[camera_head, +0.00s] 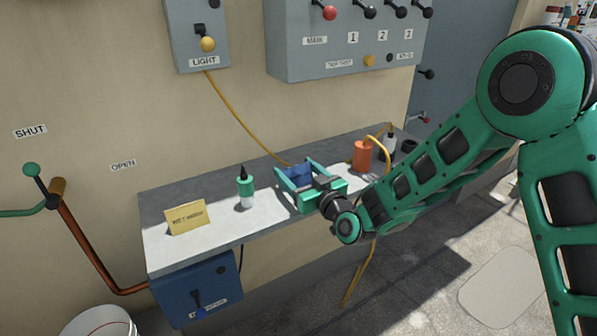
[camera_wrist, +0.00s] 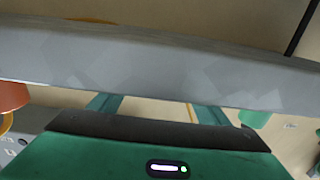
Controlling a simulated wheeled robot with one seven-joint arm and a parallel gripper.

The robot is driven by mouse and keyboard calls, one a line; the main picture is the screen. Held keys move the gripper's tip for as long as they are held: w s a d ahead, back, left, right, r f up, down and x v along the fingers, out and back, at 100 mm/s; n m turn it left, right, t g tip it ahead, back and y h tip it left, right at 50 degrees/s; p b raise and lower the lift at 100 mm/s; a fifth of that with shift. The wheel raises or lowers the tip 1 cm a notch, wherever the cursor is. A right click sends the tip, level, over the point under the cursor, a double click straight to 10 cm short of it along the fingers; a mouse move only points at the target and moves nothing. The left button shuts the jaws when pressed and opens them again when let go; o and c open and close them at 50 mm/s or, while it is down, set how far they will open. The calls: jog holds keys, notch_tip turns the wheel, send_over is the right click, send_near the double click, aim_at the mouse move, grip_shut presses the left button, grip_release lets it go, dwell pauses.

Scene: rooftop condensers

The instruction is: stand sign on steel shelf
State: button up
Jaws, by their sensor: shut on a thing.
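A yellow sign (camera_head: 187,217) with dark lettering stands upright near the left end of the grey shelf (camera_head: 165,256). My gripper (camera_head: 296,172) is over the middle of the shelf, right of a green bottle. In the wrist view, a wide grey-blue surface (camera_wrist: 150,70) crosses the picture in front of the fingers. I cannot tell whether it is the held thing. I also cannot tell the held thing's full shape or whether it touches the shelf.
A green bottle (camera_head: 245,190) with a black tip stands between sign and gripper. A switch box (camera_head: 350,40) and yellow cable (camera_head: 235,115) are above. The shelf's front left part is clear.

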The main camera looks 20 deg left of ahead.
jog(key=o, duration=1)
jog(key=shift+o, duration=0.2)
jog(key=v, duration=0.8)
jog(key=shift+s+f, duration=0.1)
jog(key=shift+s, duration=0.05)
jog(key=shift+s+d, duration=0.4)
jog(key=shift+d, duration=0.25)
jog(key=shift+s+d+f, duration=0.15)
jog(key=shift+s+d, duration=0.2)
jog(key=shift+s, duration=0.05)
jog(key=shift+s+d+r, duration=0.3)
jog(key=shift+d+r, duration=0.1)
